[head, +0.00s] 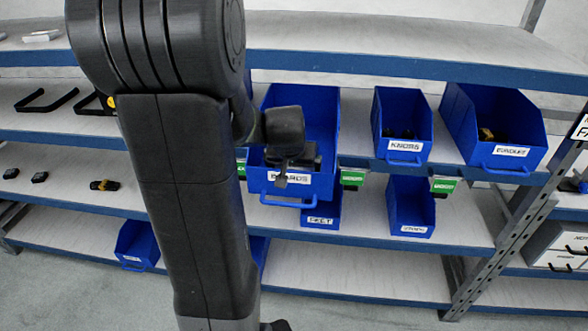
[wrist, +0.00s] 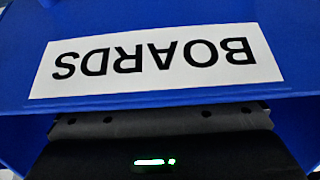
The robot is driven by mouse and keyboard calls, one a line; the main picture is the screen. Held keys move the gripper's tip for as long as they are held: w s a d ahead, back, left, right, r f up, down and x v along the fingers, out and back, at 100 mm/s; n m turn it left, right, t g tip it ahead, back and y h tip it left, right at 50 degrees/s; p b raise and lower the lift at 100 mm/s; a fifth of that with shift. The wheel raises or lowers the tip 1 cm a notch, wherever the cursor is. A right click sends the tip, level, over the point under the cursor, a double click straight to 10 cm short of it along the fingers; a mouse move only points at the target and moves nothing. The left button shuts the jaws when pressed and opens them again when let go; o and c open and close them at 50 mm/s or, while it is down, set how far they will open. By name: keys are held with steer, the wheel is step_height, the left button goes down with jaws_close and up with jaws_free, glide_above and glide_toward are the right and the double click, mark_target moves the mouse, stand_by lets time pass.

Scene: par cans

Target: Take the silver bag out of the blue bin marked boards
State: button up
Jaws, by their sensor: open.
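The blue bin marked BOARDS (head: 322,115) stands on the middle shelf, its label partly covered by my gripper in the head view. My gripper (head: 282,178) is open, at the front of this bin and over its label. In the wrist view the bin's blue front (wrist: 290,30) fills the upper part, with the white BOARDS label (wrist: 155,65) upside down and very close. A dark edge with small holes and a green light lies below it. No silver bag shows in either view. My arm and gripper hide part of the bin's inside.
Blue bins marked KNOBS (head: 403,115) and CONDUIT (head: 500,115) stand to the right on the same shelf. A FEET bin (head: 321,218) and another blue bin (head: 410,205) sit below. Green tags (head: 352,178) hang on the shelf edge. A metal upright (head: 500,235) stands at right.

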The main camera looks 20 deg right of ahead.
steer(key=shift+f, duration=0.2)
steer(key=c, duration=0.7)
steer(key=shift+c, duration=0.2)
steer(key=shift+d+r, duration=0.1)
steer(key=shift+r, duration=0.05)
